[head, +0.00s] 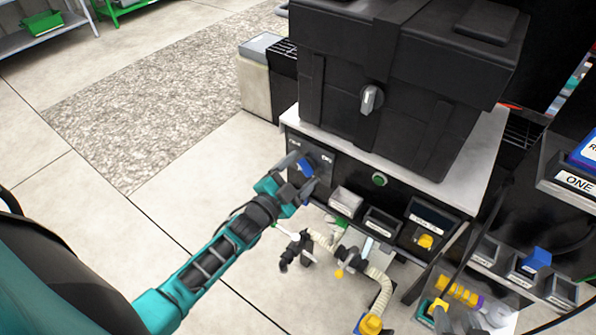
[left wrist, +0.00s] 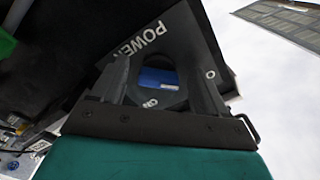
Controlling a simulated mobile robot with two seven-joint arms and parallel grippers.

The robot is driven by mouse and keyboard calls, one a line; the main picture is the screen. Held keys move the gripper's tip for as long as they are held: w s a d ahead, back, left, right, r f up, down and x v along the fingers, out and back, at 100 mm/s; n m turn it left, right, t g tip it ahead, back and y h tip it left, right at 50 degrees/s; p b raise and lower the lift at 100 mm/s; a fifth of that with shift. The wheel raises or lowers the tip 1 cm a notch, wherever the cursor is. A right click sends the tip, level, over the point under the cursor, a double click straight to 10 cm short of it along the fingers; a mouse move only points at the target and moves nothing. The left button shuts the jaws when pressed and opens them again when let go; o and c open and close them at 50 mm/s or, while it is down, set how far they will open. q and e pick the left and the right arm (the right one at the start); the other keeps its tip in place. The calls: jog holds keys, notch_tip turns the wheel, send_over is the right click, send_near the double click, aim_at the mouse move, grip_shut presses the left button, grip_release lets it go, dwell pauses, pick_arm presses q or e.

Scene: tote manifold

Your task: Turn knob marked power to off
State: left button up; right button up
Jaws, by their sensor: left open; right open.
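The power knob (head: 305,167) is blue and sits on a dark panel (head: 330,172) at the front left corner of the bench. My left gripper (head: 303,178) is open, with its fingers on either side of the knob. In the left wrist view the blue knob (left wrist: 157,79) shows between the two fingers of the left gripper (left wrist: 160,82), under the word POWER. I cannot tell whether the fingers touch it. Small white marks show beside the knob; its exact setting is unclear. My right gripper is not in view.
A large black case (head: 400,75) with a grey latch knob (head: 371,99) stands on the bench. A green button (head: 379,179) and small bins (head: 382,222) are to the right of the panel. A corrugated hose (head: 380,288) hangs below. The floor at left is clear.

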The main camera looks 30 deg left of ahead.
pick_arm(q)
jog(key=s+a+p, duration=0.1)
jog(key=s, duration=1.1)
jog(key=shift+s+a+p, duration=0.4)
pick_arm(e)
jog(key=shift+s+d+r, duration=0.25)
jog(key=shift+d+r, duration=0.05)
jog(key=shift+d, duration=0.05)
jog(key=shift+r, duration=0.1)
pick_arm(q)
jog(key=s+d+r+n+g+p, duration=0.4)
jog(key=s+d+n+g+p, duration=0.1)
jog(key=d+n+g+p, duration=0.2)
jog(key=shift+s+d+n, duration=0.35)
jog(key=shift+d+n, duration=0.05)
jog(key=shift+d, duration=0.2)
pick_arm(e)
jog(key=shift+h, duration=0.5)
jog(key=d+r, duration=0.1)
jog(key=s+d+r, duration=0.1)
jog(key=r, duration=0.1)
jog(key=shift+d+r, duration=0.1)
jog(key=shift+r, duration=0.2)
